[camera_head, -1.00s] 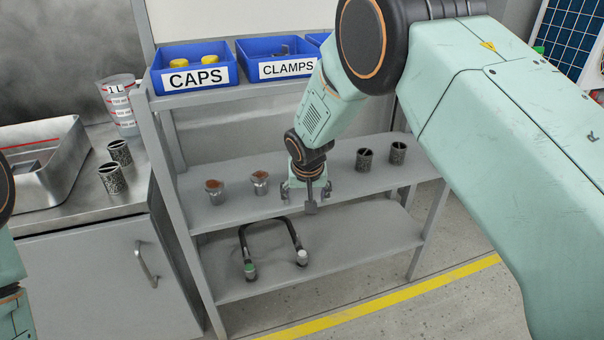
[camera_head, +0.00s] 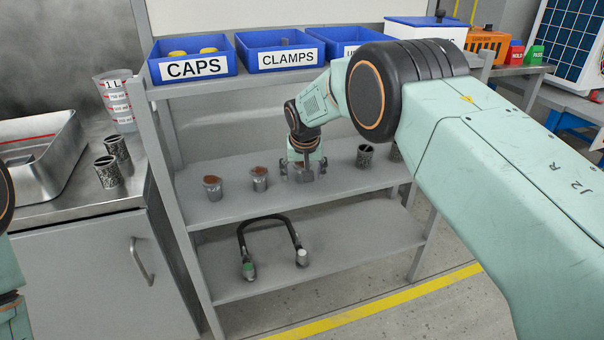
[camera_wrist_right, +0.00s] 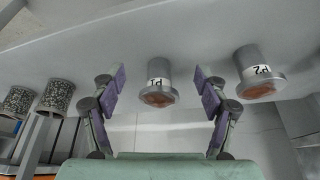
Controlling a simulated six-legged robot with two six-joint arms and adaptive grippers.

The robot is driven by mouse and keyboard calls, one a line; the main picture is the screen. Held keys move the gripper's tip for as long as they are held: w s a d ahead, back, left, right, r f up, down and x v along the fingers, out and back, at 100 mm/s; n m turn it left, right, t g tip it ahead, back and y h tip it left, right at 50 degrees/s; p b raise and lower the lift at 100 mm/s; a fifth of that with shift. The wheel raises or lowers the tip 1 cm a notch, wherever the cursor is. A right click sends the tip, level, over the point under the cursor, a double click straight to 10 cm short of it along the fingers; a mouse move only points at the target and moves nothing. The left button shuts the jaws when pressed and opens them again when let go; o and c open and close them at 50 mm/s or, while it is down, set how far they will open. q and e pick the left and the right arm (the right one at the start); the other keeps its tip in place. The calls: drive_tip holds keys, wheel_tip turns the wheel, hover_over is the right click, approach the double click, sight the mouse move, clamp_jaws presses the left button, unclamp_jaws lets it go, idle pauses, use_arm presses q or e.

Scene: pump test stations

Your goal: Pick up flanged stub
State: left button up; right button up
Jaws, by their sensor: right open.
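In the right wrist view one is labelled P1 (camera_wrist_right: 158,80) and the other P2 (camera_wrist_right: 257,75). In the wrist view the P1 stub appears between the spread fingers (camera_wrist_right: 159,90), with no contact visible. My left gripper is out of view.
Dark speckled cylinders (camera_head: 365,156) stand right of the gripper on the same shelf (camera_head: 235,208). Blue CAPS (camera_head: 195,67) and CLAMPS (camera_head: 283,58) bins sit above. A black U-shaped hose (camera_head: 268,220) is on the lower shelf. A counter with a metal tray (camera_head: 65,165) is left.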

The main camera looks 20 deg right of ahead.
sight(302, 165)
drive_tip(key=shift+w+d+f+b, duration=0.1)
drive_tip(key=shift+w+f+b, duration=0.1)
drive_tip(key=shift+w, duration=0.15)
drive_tip(key=shift+w+d+f+b, duration=0.1)
drive_tip(key=shift+w+b, duration=0.1)
drive_tip(key=shift+w, duration=0.15)
drive_tip(key=shift+w+d+r+b, duration=0.1)
drive_tip(key=shift+w+d+b, duration=0.05)
drive_tip(key=shift+w+b, duration=0.65)
drive_tip(key=shift+w+f+b, duration=0.2)
drive_tip(key=shift+f+b, duration=0.25)
drive_tip(key=shift+f, duration=0.05)
drive_tip(key=shift+r, duration=0.1)
drive_tip(key=shift+c, duration=0.2)
drive_tip(key=c, duration=1.4)
drive_tip(key=shift+r, duration=0.1)
drive_tip(key=shift+c, duration=0.2)
